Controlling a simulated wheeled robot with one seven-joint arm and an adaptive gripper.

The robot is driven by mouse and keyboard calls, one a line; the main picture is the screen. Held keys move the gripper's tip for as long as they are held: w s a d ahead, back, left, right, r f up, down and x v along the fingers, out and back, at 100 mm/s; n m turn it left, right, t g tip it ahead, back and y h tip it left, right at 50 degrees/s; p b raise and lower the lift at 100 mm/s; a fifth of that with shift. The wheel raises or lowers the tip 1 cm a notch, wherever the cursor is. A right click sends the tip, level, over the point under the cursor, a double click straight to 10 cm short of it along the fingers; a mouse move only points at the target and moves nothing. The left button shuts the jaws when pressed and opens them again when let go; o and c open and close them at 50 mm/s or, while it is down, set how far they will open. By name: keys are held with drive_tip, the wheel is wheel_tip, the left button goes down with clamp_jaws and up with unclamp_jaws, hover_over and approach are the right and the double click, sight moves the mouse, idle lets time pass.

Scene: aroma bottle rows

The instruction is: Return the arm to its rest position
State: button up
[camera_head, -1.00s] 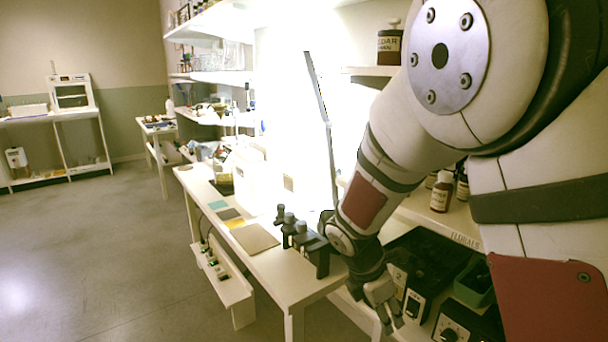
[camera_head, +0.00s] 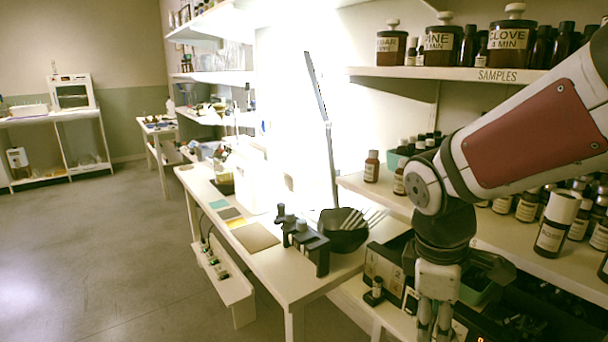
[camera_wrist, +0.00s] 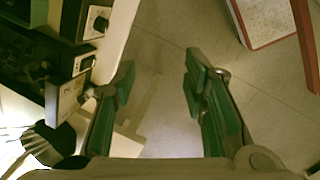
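My gripper (camera_wrist: 160,88) points down in the wrist view, its two green-padded fingers apart with only the grey floor between them. It holds nothing. In the head view my gripper (camera_head: 432,330) hangs at the bottom edge, in front of the lower shelf, and its fingertips are cut off by the frame. My arm comes in from the right side, in front of the shelves of bottles.
A white bench (camera_head: 290,278) carries a black rack (camera_head: 305,245) and a dark bowl (camera_head: 343,238) with pale sticks. Labelled bottles (camera_head: 552,228) crowd the middle shelf close to my arm. Large jars (camera_head: 508,45) stand above. The floor (camera_head: 110,255) at left is clear.

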drive_tip(key=s+a+r+m+y, duration=0.1)
drive_tip(key=s+r+m, duration=0.1)
drive_tip(key=s+m, duration=0.55)
drive_tip(key=s+r+m+y, duration=0.1)
drive_tip(key=s+r+m, duration=0.25)
drive_tip(key=s, duration=0.75)
wheel_tip(320, 180, up, 14)
drive_tip(key=t+p, duration=0.3)
drive_tip(key=p, duration=1)
drive_tip(key=shift+s+m, duration=0.3)
drive_tip(key=shift+m, duration=0.1)
drive_tip(key=shift+d, duration=0.1)
drive_tip(key=shift+d, duration=0.1)
